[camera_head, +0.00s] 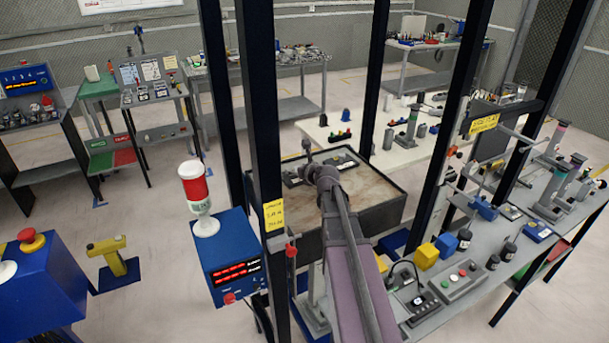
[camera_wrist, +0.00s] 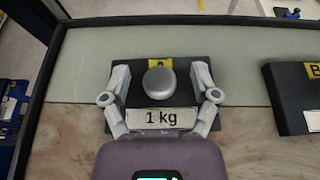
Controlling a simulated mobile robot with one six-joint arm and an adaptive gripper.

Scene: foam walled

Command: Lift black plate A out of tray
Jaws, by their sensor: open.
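Black plate A (camera_wrist: 140,63) lies flat in the tray in the wrist view, with a yellow "A" tag, a round silver knob (camera_wrist: 158,83) and a white "1 kg" label. My gripper (camera_wrist: 160,76) is open, with one finger over each side of the plate and the knob between them. I cannot tell whether the fingers touch the plate. The tray (camera_head: 378,216) has dark walls and a brown, stained floor in the head view; its dark rim (camera_wrist: 42,80) shows at the left of the wrist view. My arm hides part of the tray in the head view.
A second black plate (camera_wrist: 290,95), tagged "B", lies right of plate A with a gap between. Dark posts (camera_head: 262,130) stand around the tray. A blue box with a red beacon (camera_head: 195,185) stands left, and a cluttered grey bench (camera_head: 500,270) right.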

